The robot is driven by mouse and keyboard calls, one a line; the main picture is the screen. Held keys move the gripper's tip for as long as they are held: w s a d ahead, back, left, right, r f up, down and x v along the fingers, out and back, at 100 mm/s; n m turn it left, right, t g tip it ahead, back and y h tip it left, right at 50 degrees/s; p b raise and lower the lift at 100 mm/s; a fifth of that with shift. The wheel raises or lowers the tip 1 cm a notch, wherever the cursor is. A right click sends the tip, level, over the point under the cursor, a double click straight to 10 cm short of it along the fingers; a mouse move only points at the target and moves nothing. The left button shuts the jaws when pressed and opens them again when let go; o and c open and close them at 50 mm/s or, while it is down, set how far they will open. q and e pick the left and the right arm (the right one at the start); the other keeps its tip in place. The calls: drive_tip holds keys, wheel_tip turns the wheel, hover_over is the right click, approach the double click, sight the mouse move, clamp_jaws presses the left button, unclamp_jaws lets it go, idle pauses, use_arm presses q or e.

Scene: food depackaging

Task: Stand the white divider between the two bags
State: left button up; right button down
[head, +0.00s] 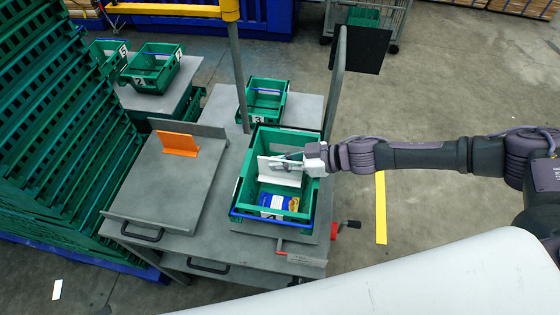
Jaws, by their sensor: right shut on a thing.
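My right gripper (288,163) reaches in from the right over the green crate (239,203) on the grey table. It is shut on the white divider (279,178), a flat white panel that stands roughly upright across the crate. One bag (279,203), blue with yellow and white, lies in the near part of the crate, on the near side of the divider. I cannot see a second bag; the divider and my gripper cover part of the far half. Whether the divider touches the crate floor is unclear. My left gripper is not in view.
An orange divider (178,144) stands on the grey board at left. Another green crate, number 3 (266,85), is behind, and crate 2 (152,70) is at upper left. Green stacked crates (60,130) wall the left side. A dark screen on a post (360,49) rises behind right.

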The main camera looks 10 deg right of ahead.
drive_tip(key=shift+f, duration=0.6)
drive_tip(key=c, duration=1.3)
unclamp_jaws()
drive_tip(key=shift+r, duration=0.1)
drive_tip(key=shift+r, duration=0.3)
drive_tip(key=v, duration=1.2)
drive_tip(key=shift+r+b, duration=0.35)
drive_tip(key=shift+b, duration=0.05)
